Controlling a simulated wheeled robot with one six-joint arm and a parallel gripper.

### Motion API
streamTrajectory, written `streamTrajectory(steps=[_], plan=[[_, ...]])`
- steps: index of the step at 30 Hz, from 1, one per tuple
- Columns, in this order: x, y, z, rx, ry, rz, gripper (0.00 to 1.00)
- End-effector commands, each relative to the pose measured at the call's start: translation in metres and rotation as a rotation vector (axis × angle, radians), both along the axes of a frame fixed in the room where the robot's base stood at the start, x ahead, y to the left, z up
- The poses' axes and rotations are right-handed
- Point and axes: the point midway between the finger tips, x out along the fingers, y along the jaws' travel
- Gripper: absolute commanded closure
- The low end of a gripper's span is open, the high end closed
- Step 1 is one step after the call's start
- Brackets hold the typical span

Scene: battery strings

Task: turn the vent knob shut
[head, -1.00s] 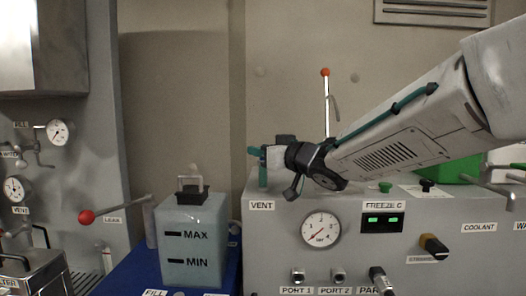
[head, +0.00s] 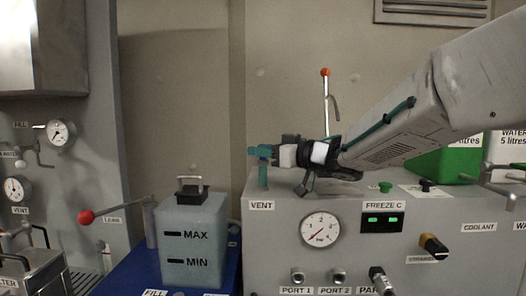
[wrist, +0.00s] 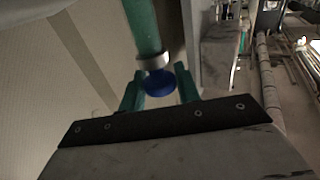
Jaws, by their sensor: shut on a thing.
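The vent knob (wrist: 160,83) is blue and sits at the end of a teal pipe (wrist: 143,28) with a pale grey collar. In the head view the teal vent pipe (head: 263,178) stands upright on the grey machine, above the VENT label (head: 262,206). My gripper (head: 260,151) reaches in from the right at the pipe's top. In the wrist view its teal fingers lie on either side of the knob, shut on it. The fingers hide most of the knob in the head view.
A gauge (head: 320,229) and a FREEZE C display (head: 382,222) are on the machine's front. A thin lever with an orange ball (head: 325,72) rises behind my wrist.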

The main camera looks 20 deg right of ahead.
Motion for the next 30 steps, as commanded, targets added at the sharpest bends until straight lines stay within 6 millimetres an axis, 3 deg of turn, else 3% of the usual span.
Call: streamTrajectory(steps=[4, 5, 6, 17, 30], plan=[[0.000, 0.000, 0.004, 0.002, -0.009, -0.001, 0.90], [0.000, 0.000, 0.004, 0.002, -0.009, -0.001, 0.59], [0.000, 0.000, 0.004, 0.002, -0.007, -0.001, 0.49], [-0.004, -0.004, 0.002, 0.001, -0.004, -0.003, 0.49], [-0.055, -0.044, 0.002, 0.002, -0.005, -0.004, 0.49]])
